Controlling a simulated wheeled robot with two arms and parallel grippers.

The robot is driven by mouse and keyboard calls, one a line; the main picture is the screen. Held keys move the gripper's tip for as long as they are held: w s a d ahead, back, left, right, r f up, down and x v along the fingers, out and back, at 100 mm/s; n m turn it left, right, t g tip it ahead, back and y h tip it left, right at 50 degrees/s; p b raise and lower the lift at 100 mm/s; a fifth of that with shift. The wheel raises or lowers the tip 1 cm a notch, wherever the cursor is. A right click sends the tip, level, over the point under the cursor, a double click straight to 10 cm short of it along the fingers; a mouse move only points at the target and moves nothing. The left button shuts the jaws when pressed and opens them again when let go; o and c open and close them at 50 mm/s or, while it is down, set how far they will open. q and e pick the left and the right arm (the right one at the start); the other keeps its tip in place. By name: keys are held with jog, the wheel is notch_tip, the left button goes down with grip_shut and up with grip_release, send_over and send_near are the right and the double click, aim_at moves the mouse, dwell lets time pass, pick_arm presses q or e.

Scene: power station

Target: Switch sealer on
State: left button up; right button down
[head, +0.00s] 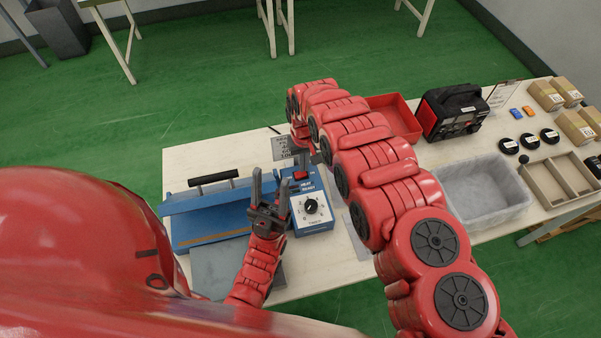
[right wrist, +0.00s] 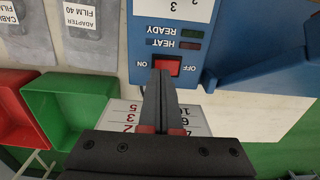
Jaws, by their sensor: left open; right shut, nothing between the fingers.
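The blue sealer (head: 205,240) with a black handle stands at the left of the table. Its control box (head: 313,222) has a dial and sits at its right end. In the right wrist view the box's red switch (right wrist: 170,63) lies between the labels ON and OFF; its position is unclear. The HEAT and READY lamps look dark. My right gripper (right wrist: 162,78) is shut and empty, its tips overlapping the switch's lower edge in that view; contact cannot be told. My left gripper (head: 270,182) is open and empty, over the sealer's right part beside the control box.
My right arm crosses the table's middle. A grey tray (head: 528,210), a wooden divided box (head: 541,187), a red bin (head: 408,132) and a black and red device (head: 455,131) stand to the right. Green (right wrist: 98,105) and red bins show beside the box in the right wrist view.

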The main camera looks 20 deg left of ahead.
jog(key=shift+f+b, duration=0.65)
jog(key=shift+f, duration=0.3)
dwell(0.4)
jog(key=shift+s+r, duration=0.1)
jog(key=shift+r+p, duration=0.4)
jog(key=shift+r, duration=0.05)
jog(key=shift+r+p, duration=0.75)
jog(key=shift+r, duration=2.2)
